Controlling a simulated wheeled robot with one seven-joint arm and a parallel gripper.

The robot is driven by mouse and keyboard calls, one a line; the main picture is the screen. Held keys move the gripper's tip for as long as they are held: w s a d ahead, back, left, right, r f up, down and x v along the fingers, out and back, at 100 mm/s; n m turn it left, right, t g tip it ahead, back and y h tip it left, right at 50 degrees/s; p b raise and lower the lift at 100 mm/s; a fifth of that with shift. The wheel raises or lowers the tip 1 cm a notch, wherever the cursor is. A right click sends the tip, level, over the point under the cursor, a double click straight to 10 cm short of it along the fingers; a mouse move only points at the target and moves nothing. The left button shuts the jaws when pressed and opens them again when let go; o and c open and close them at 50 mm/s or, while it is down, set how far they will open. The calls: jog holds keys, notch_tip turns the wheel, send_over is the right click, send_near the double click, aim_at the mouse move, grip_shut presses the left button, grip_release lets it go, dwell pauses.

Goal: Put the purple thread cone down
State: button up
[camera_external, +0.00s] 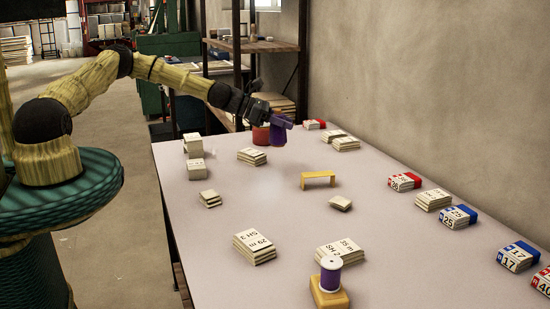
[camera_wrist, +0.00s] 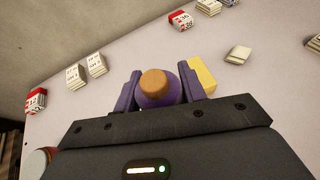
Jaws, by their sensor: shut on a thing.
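The purple thread cone (camera_external: 277,132) is held by my gripper (camera_external: 281,124) above the far part of the table in the external view. In the wrist view the purple thread cone (camera_wrist: 157,90) shows its tan top between the two purple fingers of my gripper (camera_wrist: 159,92). My gripper is shut on it. The cone hangs tilted and looks clear of the tabletop, though the exact gap is hard to tell. The table (camera_external: 215,240) is pale and flat.
A yellow bench-shaped block (camera_external: 318,179) stands mid-table. A purple spool on a yellow base (camera_external: 330,280) is at the near edge.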

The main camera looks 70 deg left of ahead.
aim_at(283, 141)
jog(key=shift+f, duration=0.1)
notch_tip(283, 141, down, 6)
jog(key=shift+f, duration=0.1)
dwell(0.3)
jog(key=shift+f, duration=1.85)
jog(key=shift+f, duration=0.1)
jog(key=o, duration=1.1)
jog(key=shift+c, duration=0.2)
